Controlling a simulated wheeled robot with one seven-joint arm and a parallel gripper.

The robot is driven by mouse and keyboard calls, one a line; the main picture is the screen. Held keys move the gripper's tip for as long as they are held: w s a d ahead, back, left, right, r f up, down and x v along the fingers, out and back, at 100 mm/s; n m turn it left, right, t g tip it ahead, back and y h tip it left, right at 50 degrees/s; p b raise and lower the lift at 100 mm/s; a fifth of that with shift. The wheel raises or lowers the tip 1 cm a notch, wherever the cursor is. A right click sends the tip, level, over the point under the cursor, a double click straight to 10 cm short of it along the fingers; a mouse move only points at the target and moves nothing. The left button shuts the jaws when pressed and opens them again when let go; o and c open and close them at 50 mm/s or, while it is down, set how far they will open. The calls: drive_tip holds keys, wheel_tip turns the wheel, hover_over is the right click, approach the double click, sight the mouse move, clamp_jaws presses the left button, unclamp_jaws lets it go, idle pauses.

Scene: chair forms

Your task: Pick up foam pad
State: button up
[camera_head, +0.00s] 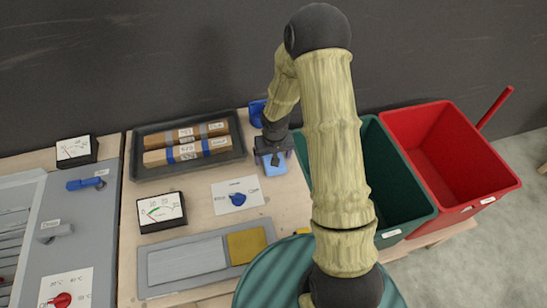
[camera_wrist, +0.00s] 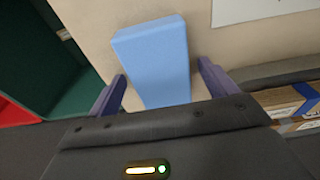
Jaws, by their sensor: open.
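A light blue block that looks like the foam pad (camera_wrist: 155,55) lies on the table, below my gripper (camera_wrist: 162,69) in the wrist view. The two purple fingers are apart, one on each side of the pad's near part. I cannot tell whether they touch it. The pad's near end is hidden behind the gripper body. In the head view, the pad (camera_head: 275,169) shows just below my gripper (camera_head: 273,156), at the right of the tabletop.
A black tray (camera_head: 150,137) with labelled tubes stands left of the gripper. A green bin (camera_head: 405,200) and a red bin (camera_head: 470,160) stand to the right. A blue object (camera_head: 257,113) is behind the gripper. A grey tray (camera_head: 150,291) holds grey and yellow pieces in front.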

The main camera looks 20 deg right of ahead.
drive_tip(key=shift+s+a, duration=0.15)
idle(0.3)
drive_tip(key=c, duration=1.2)
drive_tip(key=shift+o, duration=0.2)
wheel_tip(320, 180, up, 10)
drive_tip(key=o, duration=0.3)
drive_tip(key=shift+c, duration=0.7)
